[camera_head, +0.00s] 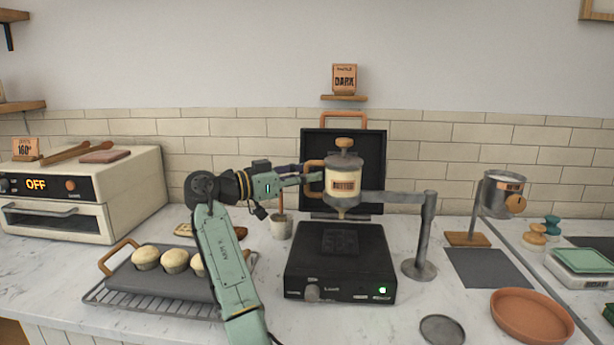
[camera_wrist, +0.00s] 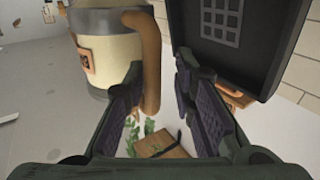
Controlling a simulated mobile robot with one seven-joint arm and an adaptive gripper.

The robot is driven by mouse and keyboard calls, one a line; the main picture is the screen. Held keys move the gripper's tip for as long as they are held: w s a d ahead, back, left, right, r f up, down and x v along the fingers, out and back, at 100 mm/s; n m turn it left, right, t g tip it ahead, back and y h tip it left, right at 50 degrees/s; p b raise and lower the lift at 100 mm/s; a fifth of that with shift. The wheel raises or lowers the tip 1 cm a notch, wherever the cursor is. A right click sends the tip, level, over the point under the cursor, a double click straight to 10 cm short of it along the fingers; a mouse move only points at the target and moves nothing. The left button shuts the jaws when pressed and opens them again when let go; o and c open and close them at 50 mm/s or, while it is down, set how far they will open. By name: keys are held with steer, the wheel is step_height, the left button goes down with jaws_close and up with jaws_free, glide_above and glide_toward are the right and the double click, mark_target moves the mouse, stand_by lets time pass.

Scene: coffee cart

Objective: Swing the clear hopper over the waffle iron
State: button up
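The clear hopper (camera_head: 343,186) holds cream-coloured batter and has a labelled front and a wooden knob on top. It hangs on a grey swing arm (camera_head: 393,197) from a post, and its nozzle appears above the waffle iron (camera_head: 340,264). The iron's lid (camera_head: 368,150) stands open behind it. My gripper (camera_head: 310,178) is at the hopper's left side, by its wooden loop handle (camera_head: 312,164). In the wrist view my gripper (camera_wrist: 160,68) is open, with the handle (camera_wrist: 149,62) between the fingers, close to the left one. I cannot tell whether they touch.
The post (camera_head: 428,235) stands right of the iron. A muffin tray (camera_head: 160,279) on a rack lies at left, near my arm. A small pot (camera_head: 281,228) stands behind the gripper. A terracotta dish (camera_head: 530,317) and a dark mat (camera_head: 488,268) lie at right.

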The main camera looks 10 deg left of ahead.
steer(key=shift+o, duration=0.3)
steer(key=shift+s, duration=0.1)
steer(key=v, duration=1.2)
